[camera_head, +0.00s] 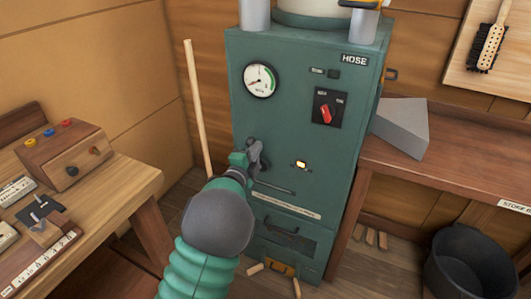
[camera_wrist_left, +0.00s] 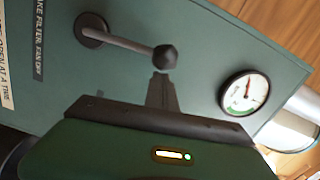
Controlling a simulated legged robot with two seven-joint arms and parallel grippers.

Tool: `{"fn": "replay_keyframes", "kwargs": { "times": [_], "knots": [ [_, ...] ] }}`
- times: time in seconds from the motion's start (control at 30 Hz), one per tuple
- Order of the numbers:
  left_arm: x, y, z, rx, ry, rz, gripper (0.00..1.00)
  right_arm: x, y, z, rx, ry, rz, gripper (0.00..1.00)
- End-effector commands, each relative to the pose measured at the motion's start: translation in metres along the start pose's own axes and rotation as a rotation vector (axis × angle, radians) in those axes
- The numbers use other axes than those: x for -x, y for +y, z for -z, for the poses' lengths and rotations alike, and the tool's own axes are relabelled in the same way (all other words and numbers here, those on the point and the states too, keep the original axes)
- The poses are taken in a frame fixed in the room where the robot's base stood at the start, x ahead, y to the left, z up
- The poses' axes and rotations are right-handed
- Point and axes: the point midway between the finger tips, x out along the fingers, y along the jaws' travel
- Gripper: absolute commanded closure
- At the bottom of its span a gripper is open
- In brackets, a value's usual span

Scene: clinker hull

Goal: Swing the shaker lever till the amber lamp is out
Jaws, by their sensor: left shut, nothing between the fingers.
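The green cabinet (camera_head: 290,130) stands ahead in the head view. Its amber lamp (camera_head: 301,164) is lit on the front. My left gripper (camera_head: 251,156) is in front of the cabinet, left of the lamp. In the left wrist view the shaker lever (camera_wrist_left: 130,45) is a dark rod with a round base on the panel and a faceted knob at its free end. My left gripper's shut fingers (camera_wrist_left: 161,82) point at the knob, with nothing between them. Whether they touch it is unclear. In the head view the gripper partly hides the lever. My right gripper is not in view.
A pressure gauge (camera_head: 260,80) and a red rotary switch (camera_head: 326,113) sit higher on the cabinet. A wooden bench (camera_head: 120,190) stands left, a bench with a grey wedge (camera_head: 402,125) right. A black bucket (camera_head: 468,268) and wood scraps lie on the floor.

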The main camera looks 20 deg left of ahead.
Motion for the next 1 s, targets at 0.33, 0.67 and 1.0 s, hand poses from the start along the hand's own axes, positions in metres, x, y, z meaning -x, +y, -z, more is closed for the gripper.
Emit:
{"fn": "replay_keyframes", "kwargs": {
  "times": [0.33,0.67,1.0],
  "knots": [
    [-0.002,-0.008,-0.041,0.280,-0.004,-0.021,1.00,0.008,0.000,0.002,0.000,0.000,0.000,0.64],
    [-0.004,-0.006,-0.059,0.321,-0.002,-0.027,1.00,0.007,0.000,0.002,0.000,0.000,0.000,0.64],
    [-0.004,-0.006,-0.064,0.320,-0.004,-0.026,1.00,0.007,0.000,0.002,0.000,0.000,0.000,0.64]
  ]
}}
